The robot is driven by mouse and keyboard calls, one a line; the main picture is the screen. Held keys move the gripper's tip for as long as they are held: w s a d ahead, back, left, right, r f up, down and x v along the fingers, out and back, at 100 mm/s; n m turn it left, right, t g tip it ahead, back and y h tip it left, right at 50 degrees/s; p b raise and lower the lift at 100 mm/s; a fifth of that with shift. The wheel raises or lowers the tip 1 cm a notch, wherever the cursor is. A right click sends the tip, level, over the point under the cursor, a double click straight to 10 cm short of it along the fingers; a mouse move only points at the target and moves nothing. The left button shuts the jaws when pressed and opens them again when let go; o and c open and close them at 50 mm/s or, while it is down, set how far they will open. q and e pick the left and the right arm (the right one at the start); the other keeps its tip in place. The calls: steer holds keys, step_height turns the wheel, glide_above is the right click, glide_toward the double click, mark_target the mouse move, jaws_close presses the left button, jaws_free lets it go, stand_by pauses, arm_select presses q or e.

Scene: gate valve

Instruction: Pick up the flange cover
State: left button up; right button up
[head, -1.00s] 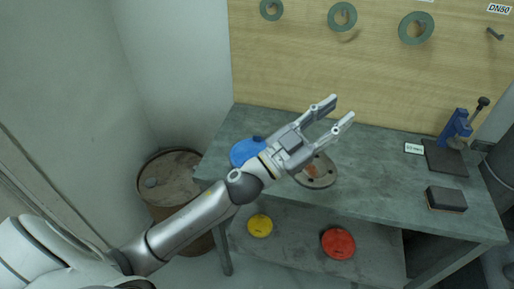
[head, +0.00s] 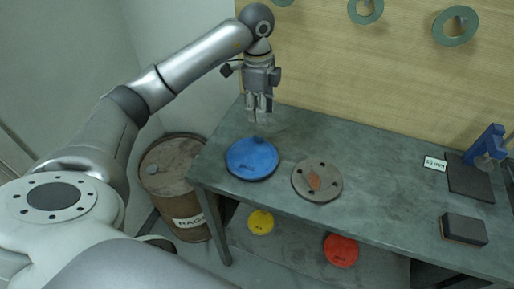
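A blue round cover (head: 252,162) with a small knob on top lies on the left part of the grey table. To its right lies a grey-brown metal flange disc (head: 317,181) with bolt holes and a rusty patch in its middle. No label marks which one is the flange cover. My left gripper (head: 260,119) points down above the far edge of the blue cover, near its knob. Its fingers look close together from this angle, so the opening is not clear. It appears to hold nothing. My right gripper is out of view.
A yellow disc (head: 261,222) and a red disc (head: 341,250) lie on the lower shelf. A dark block (head: 464,229) and a blue clamp (head: 487,146) are at the table's right. A rusty barrel (head: 172,176) stands left. Gaskets hang on the wooden backboard (head: 330,70).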

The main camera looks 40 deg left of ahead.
arm_select(q)
steer(key=p, duration=0.1)
glide_above(260, 137)
steer(key=a, duration=0.1)
steer(key=shift+n+y, duration=0.3)
step_height(260, 137, down, 4)
steer(key=shift+s+a+f, duration=0.15)
steer(key=shift+f, duration=0.05)
steer(key=f+p, duration=0.1)
steer(key=f, duration=0.1)
steer(key=d+f+p, duration=0.1)
steer(key=f, duration=0.1)
steer(key=shift+w+d+f, duration=0.1)
steer(key=shift+w+f, duration=0.1)
steer(key=shift+f, duration=0.7)
jaws_close()
